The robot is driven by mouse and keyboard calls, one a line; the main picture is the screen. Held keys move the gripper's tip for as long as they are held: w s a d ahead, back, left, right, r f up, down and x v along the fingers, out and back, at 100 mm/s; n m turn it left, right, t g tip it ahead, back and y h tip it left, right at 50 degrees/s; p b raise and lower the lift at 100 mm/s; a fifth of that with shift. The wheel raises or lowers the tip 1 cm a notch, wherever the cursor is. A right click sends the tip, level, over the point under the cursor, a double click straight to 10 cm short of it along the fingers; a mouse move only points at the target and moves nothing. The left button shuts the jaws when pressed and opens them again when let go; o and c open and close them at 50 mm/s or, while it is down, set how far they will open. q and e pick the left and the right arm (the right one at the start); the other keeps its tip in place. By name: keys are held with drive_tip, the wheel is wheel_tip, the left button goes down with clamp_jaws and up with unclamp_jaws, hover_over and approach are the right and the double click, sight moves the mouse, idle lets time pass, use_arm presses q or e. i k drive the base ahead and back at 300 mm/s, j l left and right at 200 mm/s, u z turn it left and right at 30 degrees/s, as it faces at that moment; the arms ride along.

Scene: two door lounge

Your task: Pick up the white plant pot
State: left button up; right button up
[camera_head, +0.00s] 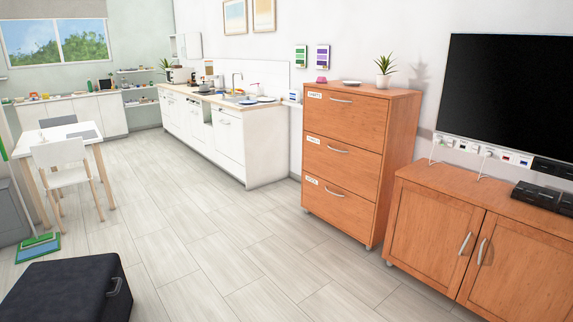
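A white plant pot (383,81) with a spiky green plant (384,65) stands upright on top of the orange-brown wooden drawer cabinet (340,152), toward its right side. Nothing touches the pot. Another green plant (165,64) shows far off at the left end of the kitchen counter; its pot is too small to make out clearly. Neither of my grippers is in view.
A white dish (351,83) and a pink object (321,80) share the cabinet top. A low wooden cabinet (480,237) under a television (506,98) stands at right. A dark box-like seat (68,291) is front left. The grey floor (225,262) between is clear.

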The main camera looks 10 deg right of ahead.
sight(383, 81)
drive_tip(key=i, duration=2.7)
